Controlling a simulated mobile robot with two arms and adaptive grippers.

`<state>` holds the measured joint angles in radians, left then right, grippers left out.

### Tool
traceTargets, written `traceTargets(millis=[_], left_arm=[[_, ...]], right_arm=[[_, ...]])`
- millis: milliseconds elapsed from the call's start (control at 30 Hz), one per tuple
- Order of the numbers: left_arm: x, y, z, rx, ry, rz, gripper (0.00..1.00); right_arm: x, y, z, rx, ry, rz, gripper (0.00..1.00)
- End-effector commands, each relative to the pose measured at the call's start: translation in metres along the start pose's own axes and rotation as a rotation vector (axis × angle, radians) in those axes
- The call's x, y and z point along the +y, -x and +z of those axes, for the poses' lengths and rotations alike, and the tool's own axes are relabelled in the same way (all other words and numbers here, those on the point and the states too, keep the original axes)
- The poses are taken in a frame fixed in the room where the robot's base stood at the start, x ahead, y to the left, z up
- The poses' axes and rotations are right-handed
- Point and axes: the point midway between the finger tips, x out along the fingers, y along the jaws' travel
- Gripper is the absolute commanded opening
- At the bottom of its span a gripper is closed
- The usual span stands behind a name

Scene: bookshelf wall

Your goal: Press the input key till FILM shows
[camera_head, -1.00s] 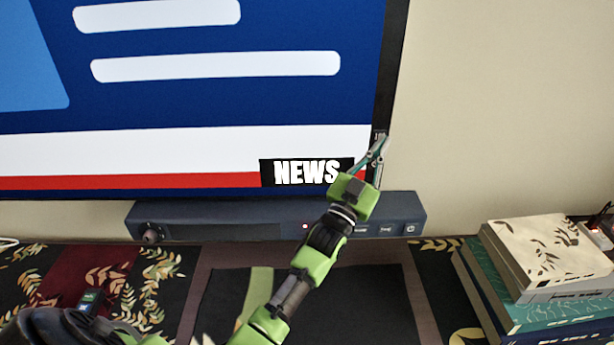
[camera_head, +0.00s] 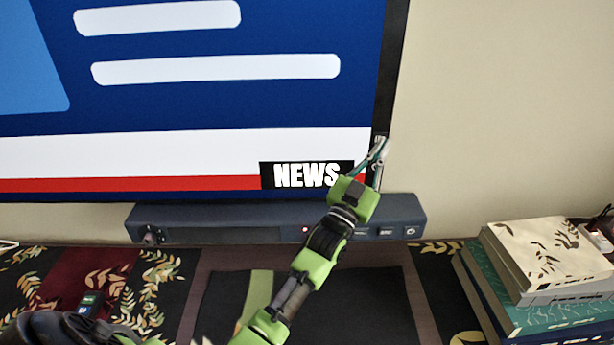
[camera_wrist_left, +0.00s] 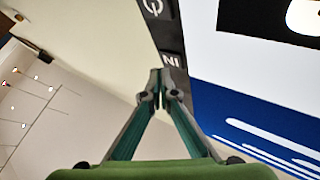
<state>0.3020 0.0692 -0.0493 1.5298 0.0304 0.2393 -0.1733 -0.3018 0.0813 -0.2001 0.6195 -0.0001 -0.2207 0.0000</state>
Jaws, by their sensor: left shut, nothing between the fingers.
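The television screen (camera_head: 200,110) fills the upper left of the head view. Its black label (camera_head: 306,174) reads NEWS. My left gripper (camera_head: 380,146) is shut and empty, with its fingertips at the lower part of the screen's dark right frame (camera_head: 392,70). In the left wrist view the closed fingertips (camera_wrist_left: 161,76) are just below the input key (camera_wrist_left: 171,61), marked IN, and partly overlap its lower edge. I cannot tell whether they touch it. A power key (camera_wrist_left: 153,7) shows farther up the same dark strip. My right gripper is not in view.
A dark soundbar (camera_head: 275,220) with a knob and buttons stands below the screen, behind my left arm. A stack of books (camera_head: 540,265) is at the right on the patterned surface. The bare wall (camera_head: 500,100) right of the screen is clear.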

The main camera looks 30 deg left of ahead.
Motion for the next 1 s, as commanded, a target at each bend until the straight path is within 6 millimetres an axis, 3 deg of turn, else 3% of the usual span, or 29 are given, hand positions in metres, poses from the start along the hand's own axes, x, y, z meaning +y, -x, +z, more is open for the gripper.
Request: traceTargets(millis=[1000], left_arm=[[-0.0049,-0.0066,0.0046,0.000,0.000,0.000,0.00]], right_arm=[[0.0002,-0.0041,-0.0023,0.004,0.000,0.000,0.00]])
